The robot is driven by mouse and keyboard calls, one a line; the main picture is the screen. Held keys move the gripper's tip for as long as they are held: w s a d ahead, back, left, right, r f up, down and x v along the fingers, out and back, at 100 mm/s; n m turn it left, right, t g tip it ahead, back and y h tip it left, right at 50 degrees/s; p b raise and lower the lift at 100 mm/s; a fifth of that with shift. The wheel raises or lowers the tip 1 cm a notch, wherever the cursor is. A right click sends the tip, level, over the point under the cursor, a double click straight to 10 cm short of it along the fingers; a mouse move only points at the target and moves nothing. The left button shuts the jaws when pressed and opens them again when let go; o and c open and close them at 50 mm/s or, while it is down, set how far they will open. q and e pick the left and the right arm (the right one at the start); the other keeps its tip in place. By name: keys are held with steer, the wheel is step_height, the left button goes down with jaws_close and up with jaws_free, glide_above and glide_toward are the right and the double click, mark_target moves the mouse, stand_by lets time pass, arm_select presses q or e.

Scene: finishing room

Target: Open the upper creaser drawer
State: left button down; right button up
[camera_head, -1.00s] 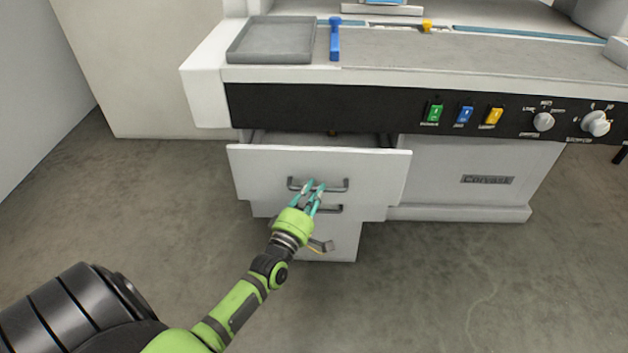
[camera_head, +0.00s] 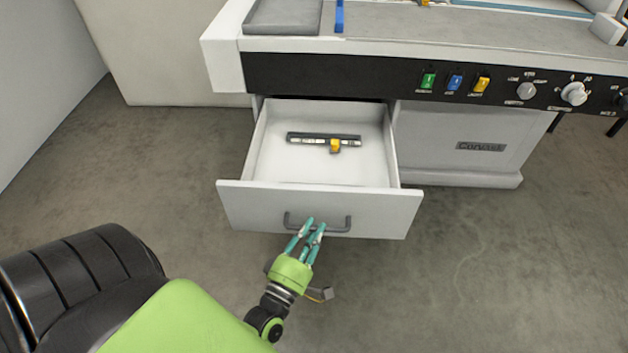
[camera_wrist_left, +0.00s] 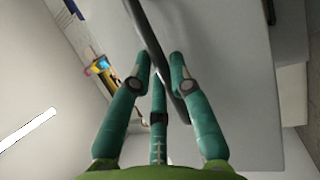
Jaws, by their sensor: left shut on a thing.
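The upper creaser drawer (camera_head: 240,206) is pulled well out of the white creaser in the head view, with its inside showing. A dark bar handle (camera_head: 340,226) runs across its front panel. My left gripper (camera_head: 313,228) is at this handle, its teal fingers closed around the bar. In the left wrist view the handle (camera_wrist_left: 152,42) passes between the fingers of the gripper (camera_wrist_left: 162,68). The lower drawer is hidden behind the open upper one. My right gripper is not in view.
In the drawer lies a dark ruler-like bar (camera_head: 300,137) with a yellow slider (camera_head: 335,146). Above are a black control panel (camera_head: 330,77) with coloured switches and knobs, and a grey tray (camera_head: 283,18). Bare floor (camera_head: 480,260) lies to the right.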

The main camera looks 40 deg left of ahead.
arm_select(q)
steer(key=shift+s+d, duration=0.45)
steer(key=shift+s, duration=0.2)
steer(key=shift+s+d, duration=0.4)
steer(key=shift+s, duration=0.25)
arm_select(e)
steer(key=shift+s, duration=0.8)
arm_select(q)
steer(key=c, duration=1.1)
jaws_free()
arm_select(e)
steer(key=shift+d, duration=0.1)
arm_select(q)
steer(key=shift+s, duration=0.1)
steer(key=v, duration=1.1)
steer(key=shift+s, duration=0.4)
